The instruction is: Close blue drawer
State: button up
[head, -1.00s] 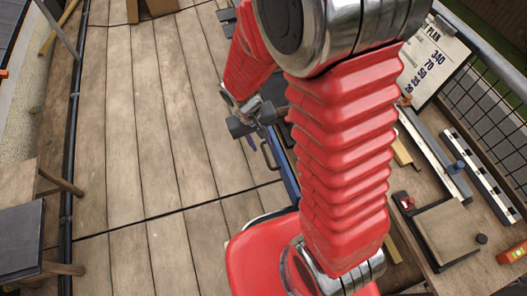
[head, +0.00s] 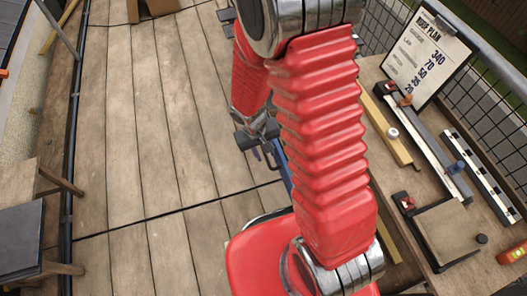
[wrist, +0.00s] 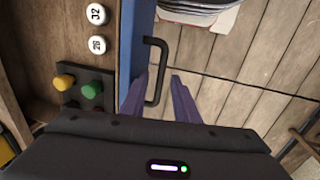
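The blue drawer (wrist: 137,45) shows in the wrist view as a blue front panel with a black bar handle (wrist: 162,42). In the head view only a narrow blue strip (head: 285,175) shows beside my arm, so how far it stands out is hard to tell. My gripper (wrist: 160,78) has two purple fingers spread apart. The lower part of the handle appears between them in the wrist view; I cannot tell whether they touch it. In the head view my gripper (head: 266,152) is beside the bench's left side, partly hidden by my arm.
The workbench (head: 399,179) carries a roof plan board (head: 427,58), a rail tool and a square block. Green and yellow buttons (wrist: 78,87) sit left of the drawer in the wrist view. The plank floor (head: 150,110) left of the bench is mostly clear. A stool (head: 25,235) stands far left.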

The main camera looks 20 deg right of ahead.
grip_shut()
